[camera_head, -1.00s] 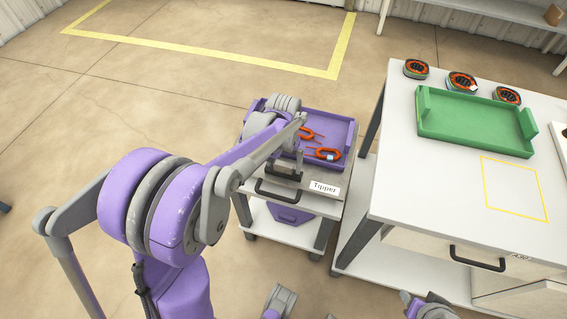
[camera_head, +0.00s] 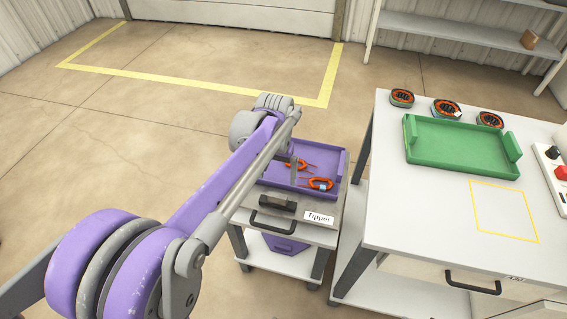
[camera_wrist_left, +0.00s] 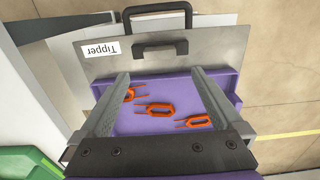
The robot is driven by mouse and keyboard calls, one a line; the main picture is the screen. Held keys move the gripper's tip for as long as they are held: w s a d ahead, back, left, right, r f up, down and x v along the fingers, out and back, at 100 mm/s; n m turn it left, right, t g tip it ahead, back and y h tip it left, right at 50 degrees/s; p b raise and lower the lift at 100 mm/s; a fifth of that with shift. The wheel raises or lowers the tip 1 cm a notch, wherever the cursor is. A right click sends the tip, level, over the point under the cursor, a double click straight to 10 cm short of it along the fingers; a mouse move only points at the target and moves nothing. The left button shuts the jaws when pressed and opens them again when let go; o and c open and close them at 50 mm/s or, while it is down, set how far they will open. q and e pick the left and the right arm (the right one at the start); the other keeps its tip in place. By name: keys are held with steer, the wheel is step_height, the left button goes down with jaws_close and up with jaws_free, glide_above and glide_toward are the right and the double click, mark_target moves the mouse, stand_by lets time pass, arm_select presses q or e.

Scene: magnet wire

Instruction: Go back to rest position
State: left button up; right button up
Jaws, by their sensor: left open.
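My left arm reaches in from the left in the head view. Its gripper (camera_head: 292,172) is over the purple tray (camera_head: 333,160), and its fingers are partly hidden by the arm. In the left wrist view the two fingers (camera_wrist_left: 159,76) stand wide apart, with nothing between their tips. Several orange magnet-wire pieces with thin prongs lie in the tray below, one of them (camera_head: 320,184) near the front; the middle one also shows in the wrist view (camera_wrist_left: 160,110). My right gripper is not in view.
The purple tray sits on a small cart labelled "Tipper" (camera_head: 319,218) with a black handle (camera_head: 273,222). To the right, a white table (camera_head: 420,215) holds a green tray (camera_head: 460,160), several round orange-and-black parts and a yellow-outlined square (camera_head: 505,210). Open floor lies left.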

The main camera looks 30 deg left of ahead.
arm_select(q)
steer(key=s+d+r+m+t+p, duration=0.1)
steer(key=s+d+r+t+p, duration=0.1)
steer(key=s, duration=0.6)
steer(key=s+d+r+m+t+p, duration=0.1)
steer(key=s+d+r+t+p, duration=0.2)
steer(key=s+d+p, duration=0.4)
steer(key=shift+s+r+m, duration=0.3)
steer(key=shift+s+r, duration=0.2)
steer(key=shift+s, duration=0.25)
